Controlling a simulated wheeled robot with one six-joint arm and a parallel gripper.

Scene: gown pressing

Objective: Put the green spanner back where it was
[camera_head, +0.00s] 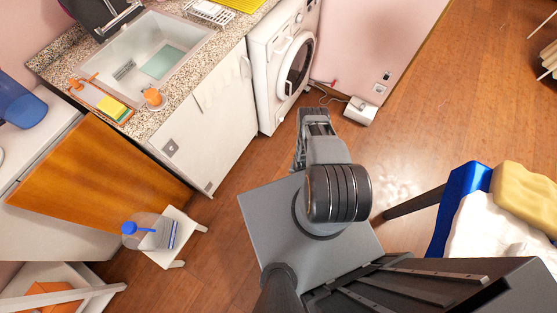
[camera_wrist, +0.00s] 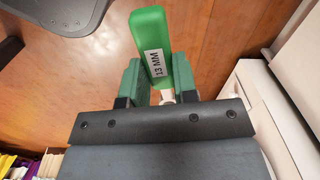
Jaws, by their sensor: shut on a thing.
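The green spanner (camera_wrist: 151,40) shows in the wrist view, with a white label reading 13 MM on its flat face. My gripper (camera_wrist: 157,82) is shut on it, with a finger on either side. The upper part of the spanner sticks out past the fingertips, and the lower part is partly hidden behind the gripper body. Wooden floor shows behind it. In the head view my arm is folded over my base, and I cannot make out the spanner or the fingers there.
A counter with a sink (camera_head: 150,55) stands at upper left, beside a white washing machine (camera_head: 284,65). A small white stool (camera_head: 184,240) holds a clear container. A blue-framed piece with white cloth (camera_head: 490,232) is at right. Wooden floor (camera_head: 440,105) is open at upper right.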

